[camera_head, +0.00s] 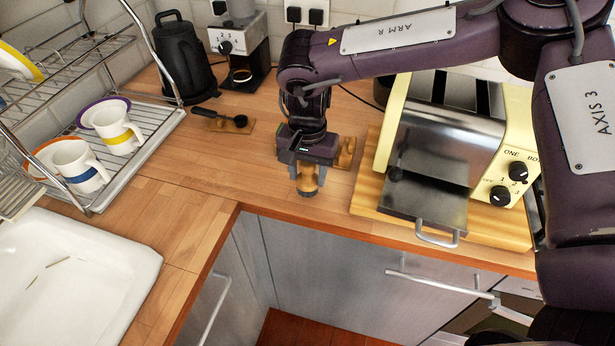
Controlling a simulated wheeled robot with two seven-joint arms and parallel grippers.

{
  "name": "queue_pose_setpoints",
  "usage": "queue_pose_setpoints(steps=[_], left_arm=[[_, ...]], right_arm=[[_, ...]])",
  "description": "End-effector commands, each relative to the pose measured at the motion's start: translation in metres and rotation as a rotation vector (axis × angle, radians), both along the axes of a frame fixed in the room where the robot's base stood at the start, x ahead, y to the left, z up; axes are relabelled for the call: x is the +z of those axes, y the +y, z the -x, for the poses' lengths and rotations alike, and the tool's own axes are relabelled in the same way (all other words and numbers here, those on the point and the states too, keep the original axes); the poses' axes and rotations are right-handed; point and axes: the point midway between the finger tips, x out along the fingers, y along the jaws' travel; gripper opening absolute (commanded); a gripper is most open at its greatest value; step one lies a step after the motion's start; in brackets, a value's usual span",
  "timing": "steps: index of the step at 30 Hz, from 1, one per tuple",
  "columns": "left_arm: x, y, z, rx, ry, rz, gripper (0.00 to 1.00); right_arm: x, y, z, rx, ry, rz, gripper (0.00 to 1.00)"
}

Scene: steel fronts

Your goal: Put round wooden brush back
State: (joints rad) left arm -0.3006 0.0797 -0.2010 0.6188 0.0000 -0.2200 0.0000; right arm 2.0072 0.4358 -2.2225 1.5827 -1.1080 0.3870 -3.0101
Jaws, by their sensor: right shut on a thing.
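My right gripper (306,180) points down over the wooden counter, left of the toaster. It is shut on the round wooden brush (307,184), a small light-wood piece with a dark lower end. The brush is upright, close to the counter's front edge; I cannot tell whether it touches the counter. The fingers hide part of it. A small wooden piece (346,152) stands just behind and right of the gripper, partly hidden; I cannot tell whether it is a holder. My left gripper is not in view.
A cream toaster (509,165) on a wooden board (490,224) stands to the right. A small board (213,122) with a dark-handled tool, a grinder (240,45) and a black kettle (182,55) are at the back left. A cup rack (150,128) and sink (80,255) are left.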

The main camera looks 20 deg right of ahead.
Motion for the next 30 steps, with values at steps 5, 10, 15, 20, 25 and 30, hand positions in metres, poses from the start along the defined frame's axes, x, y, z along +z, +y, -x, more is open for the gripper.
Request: queue_pose_setpoints(steps=[5,10,15,20,25,30], left_arm=[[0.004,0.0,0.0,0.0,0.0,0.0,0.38],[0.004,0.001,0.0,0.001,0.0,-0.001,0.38],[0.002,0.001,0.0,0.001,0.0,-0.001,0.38],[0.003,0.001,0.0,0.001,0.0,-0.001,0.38],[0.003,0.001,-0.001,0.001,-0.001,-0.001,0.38],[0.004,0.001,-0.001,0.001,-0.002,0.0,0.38]], right_arm=[[-0.022,0.0,0.0,0.0,0.001,0.001,0.15],[-0.022,0.0,0.0,0.0,-0.001,0.001,0.15],[-0.026,0.0,0.0,0.0,0.001,0.001,0.15],[-0.026,0.0,0.0,0.0,0.001,0.001,0.64],[-0.026,0.0,0.0,0.0,0.001,0.001,0.68],[-0.023,0.0,0.0,0.0,-0.001,0.001,0.68]])
